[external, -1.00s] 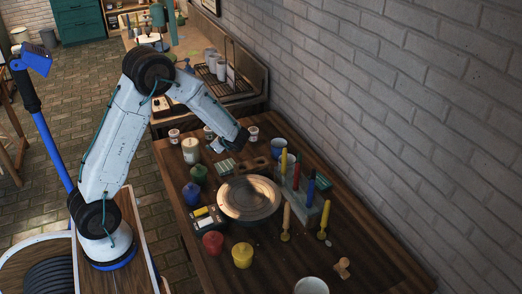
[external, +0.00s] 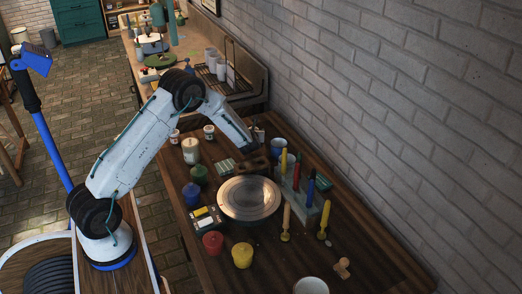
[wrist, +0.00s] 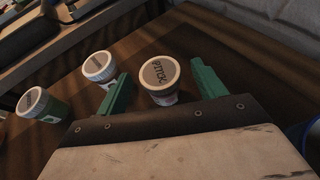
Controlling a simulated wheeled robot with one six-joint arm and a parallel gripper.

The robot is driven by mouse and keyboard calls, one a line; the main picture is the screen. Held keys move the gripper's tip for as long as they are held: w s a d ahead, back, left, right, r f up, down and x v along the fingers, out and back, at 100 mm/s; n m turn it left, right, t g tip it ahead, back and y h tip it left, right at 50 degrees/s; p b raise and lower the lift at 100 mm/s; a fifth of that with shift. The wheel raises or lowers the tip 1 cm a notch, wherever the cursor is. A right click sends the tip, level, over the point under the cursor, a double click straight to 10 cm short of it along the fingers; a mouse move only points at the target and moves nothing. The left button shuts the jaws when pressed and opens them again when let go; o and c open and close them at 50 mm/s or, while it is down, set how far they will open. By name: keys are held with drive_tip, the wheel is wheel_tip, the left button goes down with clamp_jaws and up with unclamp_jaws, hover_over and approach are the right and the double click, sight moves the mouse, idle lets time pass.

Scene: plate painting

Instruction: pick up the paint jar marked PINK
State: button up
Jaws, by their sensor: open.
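In the wrist view a white-lidded jar (wrist: 160,80) stands upright between the two green fingers of my gripper (wrist: 160,72). Its lid lettering starts with "PI"; the whole word looks more like "PITCH" than "PINK", but it is small. My gripper is open and I see no grip on the jar. Two more lidded jars, a middle jar (wrist: 98,67) and a far-left jar (wrist: 36,103), stand to the left; their lid words are not readable. In the external view my gripper (external: 252,150) is low over the table's far part, largely hiding what is under it.
A round metal plate (external: 250,199) lies nearer on the table. The brick wall bounds that side.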

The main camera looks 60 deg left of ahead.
drive_tip(key=shift+x, duration=1)
drive_tip(key=c, duration=1.1)
drive_tip(key=shift+r, duration=0.1)
